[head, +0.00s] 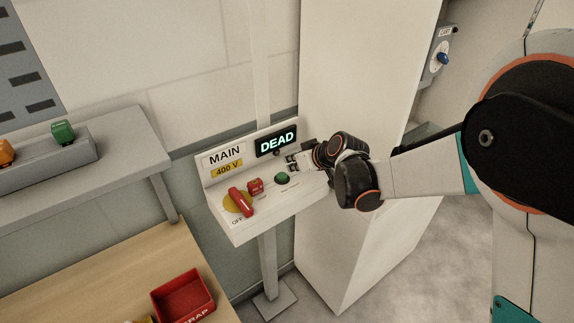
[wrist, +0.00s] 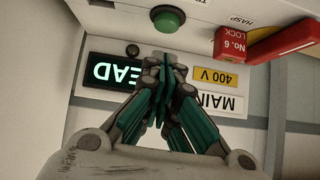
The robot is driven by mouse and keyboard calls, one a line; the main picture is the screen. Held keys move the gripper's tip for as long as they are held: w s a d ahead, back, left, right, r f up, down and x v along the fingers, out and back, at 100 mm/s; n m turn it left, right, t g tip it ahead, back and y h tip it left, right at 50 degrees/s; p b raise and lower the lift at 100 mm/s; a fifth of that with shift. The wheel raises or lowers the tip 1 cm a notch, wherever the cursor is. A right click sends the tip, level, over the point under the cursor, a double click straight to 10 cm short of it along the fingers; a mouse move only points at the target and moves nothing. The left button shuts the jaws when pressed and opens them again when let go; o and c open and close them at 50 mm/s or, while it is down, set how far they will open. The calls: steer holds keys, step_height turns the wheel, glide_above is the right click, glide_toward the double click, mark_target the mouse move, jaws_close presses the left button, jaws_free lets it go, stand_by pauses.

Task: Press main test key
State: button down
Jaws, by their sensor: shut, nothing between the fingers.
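The main test key is a green round button (head: 282,178) on the sloped face of the white MAIN panel (head: 300,196); it also shows in the wrist view (wrist: 168,18). A lit display (head: 276,142) above it reads DEAD. My gripper (head: 292,162) is shut and empty, close to the panel just beyond the green button. In the wrist view its fingertips (wrist: 165,58) are together a little below the button in the picture, and a small gap shows between them and it. Whether they touch the panel I cannot tell.
A red switch handle (head: 240,202) at OFF on a yellow disc and a red No. 6 lock (head: 255,186) sit left of the button. A white column (head: 365,100) stands behind my gripper. A wooden bench (head: 95,285) with a red scrap bin (head: 183,297) is at lower left.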

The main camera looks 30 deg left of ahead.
steer(key=v, duration=0.5)
steer(key=shift+s+d+r, duration=0.1)
steer(key=shift+d+r, duration=0.15)
steer(key=shift+r, duration=0.05)
